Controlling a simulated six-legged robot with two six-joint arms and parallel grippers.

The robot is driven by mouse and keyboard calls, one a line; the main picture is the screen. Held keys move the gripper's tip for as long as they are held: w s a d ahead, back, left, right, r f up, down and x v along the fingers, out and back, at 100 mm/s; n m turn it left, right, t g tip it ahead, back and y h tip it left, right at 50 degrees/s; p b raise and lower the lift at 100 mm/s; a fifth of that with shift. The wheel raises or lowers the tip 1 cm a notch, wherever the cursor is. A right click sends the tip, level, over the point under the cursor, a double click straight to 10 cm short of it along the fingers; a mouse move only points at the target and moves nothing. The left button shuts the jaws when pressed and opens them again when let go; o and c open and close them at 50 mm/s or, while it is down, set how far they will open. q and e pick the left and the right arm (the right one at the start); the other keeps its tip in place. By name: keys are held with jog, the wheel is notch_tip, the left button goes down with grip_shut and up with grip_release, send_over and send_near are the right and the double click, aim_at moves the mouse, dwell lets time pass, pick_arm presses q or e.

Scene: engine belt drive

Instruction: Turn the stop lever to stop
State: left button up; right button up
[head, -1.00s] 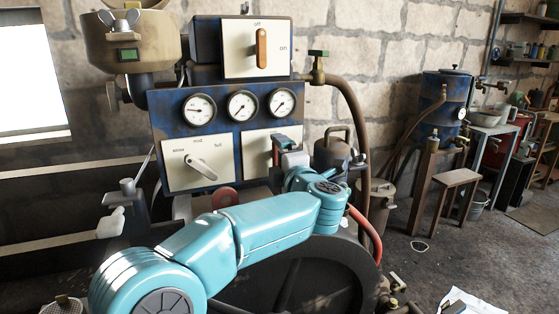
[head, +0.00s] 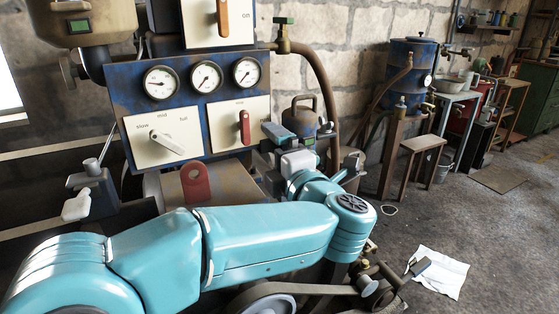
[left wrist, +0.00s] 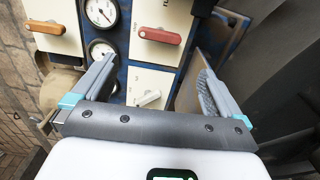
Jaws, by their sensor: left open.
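The stop lever is a red handle (head: 244,127) on the right-hand cream plate of the blue panel. In the head view it points upright. In the left wrist view the red handle (left wrist: 160,36) lies across its plate, as that picture is turned sideways. My left gripper (head: 290,138) is just right of this plate in the head view, apart from the handle. In the left wrist view the gripper's two fingers (left wrist: 155,75) are spread and empty, with the handle ahead beyond the tips. My right gripper is out of view.
A pale speed lever (head: 167,142) is on the left cream plate, below three gauges (head: 206,76). An orange switch (head: 222,18) is above. A dark can (head: 300,113) stands behind my left gripper. A red tab (head: 195,182) is below the panel.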

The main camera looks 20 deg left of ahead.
pick_arm(q)
jog(key=v, duration=0.2)
jog(key=shift+s+d, duration=0.2)
jog(key=shift+s, duration=0.05)
dwell(0.6)
